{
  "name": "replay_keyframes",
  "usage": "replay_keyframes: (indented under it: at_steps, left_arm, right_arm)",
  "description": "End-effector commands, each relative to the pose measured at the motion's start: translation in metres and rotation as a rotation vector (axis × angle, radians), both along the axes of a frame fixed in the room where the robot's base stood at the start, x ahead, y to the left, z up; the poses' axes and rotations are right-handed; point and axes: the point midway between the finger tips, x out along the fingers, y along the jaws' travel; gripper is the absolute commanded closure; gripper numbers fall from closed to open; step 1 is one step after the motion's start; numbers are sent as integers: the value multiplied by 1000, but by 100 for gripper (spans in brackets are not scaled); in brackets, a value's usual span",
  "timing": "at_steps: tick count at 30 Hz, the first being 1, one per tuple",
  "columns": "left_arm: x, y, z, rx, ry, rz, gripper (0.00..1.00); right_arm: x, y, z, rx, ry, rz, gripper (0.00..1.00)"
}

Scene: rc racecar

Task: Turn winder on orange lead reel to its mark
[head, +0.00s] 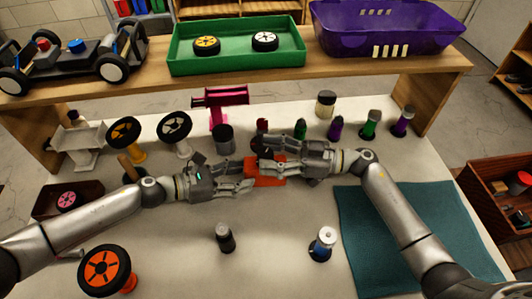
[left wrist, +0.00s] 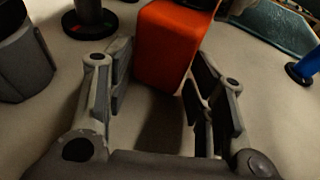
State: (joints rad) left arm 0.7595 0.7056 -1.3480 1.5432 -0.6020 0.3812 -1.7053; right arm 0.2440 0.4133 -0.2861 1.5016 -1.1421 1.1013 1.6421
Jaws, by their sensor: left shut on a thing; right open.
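The orange lead reel (head: 266,181) stands in the middle of the table as an orange block. In the left wrist view the orange block (left wrist: 168,45) stands at the far end of my left fingers, a dark part at its top edge. My left gripper (head: 248,178) is shut on the reel from the left; the fingers also show in the left wrist view (left wrist: 158,85). My right gripper (head: 264,156) is open at the reel's upper side, coming from the right. The winder and its mark are largely hidden by the right fingers.
Behind stand a dark grey pot (head: 223,139), a pink stand (head: 222,100) and several coloured bottles (head: 335,128). In front are a dark bottle (head: 225,238) and a blue-white bottle (head: 322,244). A teal mat (head: 385,245) lies right. The front middle of the table is mostly clear.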

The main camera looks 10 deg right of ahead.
Motion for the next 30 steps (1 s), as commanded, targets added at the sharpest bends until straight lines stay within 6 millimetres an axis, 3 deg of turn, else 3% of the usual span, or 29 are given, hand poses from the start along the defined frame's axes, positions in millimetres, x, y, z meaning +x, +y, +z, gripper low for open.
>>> replay_keyframes:
  at_steps: [4, 13, 24, 30]
  left_arm:
    - [0, 0, -1, 1, 1, 0, 71]
    - [0, 0, -1, 1, 1, 0, 71]
    - [0, 0, -1, 1, 2, 1, 71]
    - [0, 0, -1, 1, 2, 1, 71]
  right_arm:
    - [3, 11, 0, 1, -1, -1, 42]
    - [3, 13, 0, 0, -1, 0, 42]
    - [3, 12, 0, -1, -1, 0, 89]
    - [3, 13, -1, -2, 0, -11, 90]
